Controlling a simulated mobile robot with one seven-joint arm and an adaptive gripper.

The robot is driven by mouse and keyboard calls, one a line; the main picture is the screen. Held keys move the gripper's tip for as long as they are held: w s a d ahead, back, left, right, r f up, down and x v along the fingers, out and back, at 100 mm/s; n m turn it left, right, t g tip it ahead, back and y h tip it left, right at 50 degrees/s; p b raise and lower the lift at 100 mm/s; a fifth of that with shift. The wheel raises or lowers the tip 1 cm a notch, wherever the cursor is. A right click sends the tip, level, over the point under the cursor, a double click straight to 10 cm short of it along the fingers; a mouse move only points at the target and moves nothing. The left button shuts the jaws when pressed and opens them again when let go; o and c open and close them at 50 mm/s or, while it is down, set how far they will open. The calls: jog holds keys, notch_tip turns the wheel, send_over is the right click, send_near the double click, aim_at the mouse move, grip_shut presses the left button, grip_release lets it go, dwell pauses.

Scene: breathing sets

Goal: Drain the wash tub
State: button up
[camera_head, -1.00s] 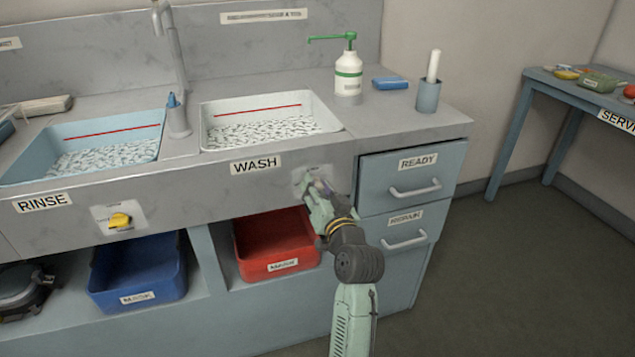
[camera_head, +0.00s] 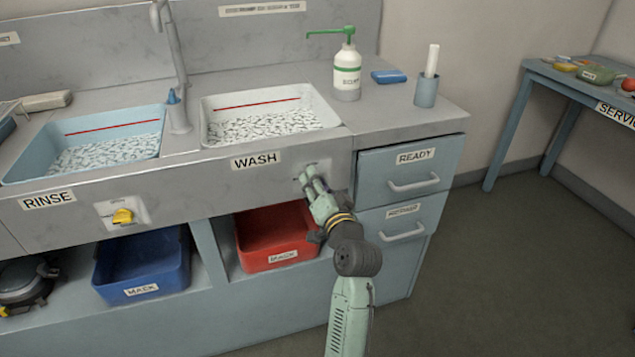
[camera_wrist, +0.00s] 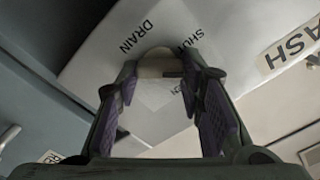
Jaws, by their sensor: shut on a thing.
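The wash tub (camera_head: 329,110), a pale basin with a red line inside, holds a white-flecked fill below that line. On the counter front under its right end is a pale valve plate (camera_head: 323,166). In the wrist view the plate (camera_wrist: 194,22) reads DRAIN on the left and SHUT on the right. My gripper (camera_head: 310,179) is at this plate, its fingers shut on the valve handle. In the wrist view a pale rounded part of the handle (camera_wrist: 157,66) shows between the fingertips. The fingers hide most of the handle, so I cannot tell its setting.
The rinse tub (camera_head: 84,125) and its yellow valve knob (camera_head: 122,216) are at left. A red bin (camera_head: 277,236) and a blue bin (camera_head: 142,264) sit on the shelf below. The READY drawer (camera_head: 412,172) is right of my gripper. Open floor lies to the right.

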jog(key=o, duration=1.2)
jog(key=shift+c, duration=0.2)
jog(key=v, duration=1.2)
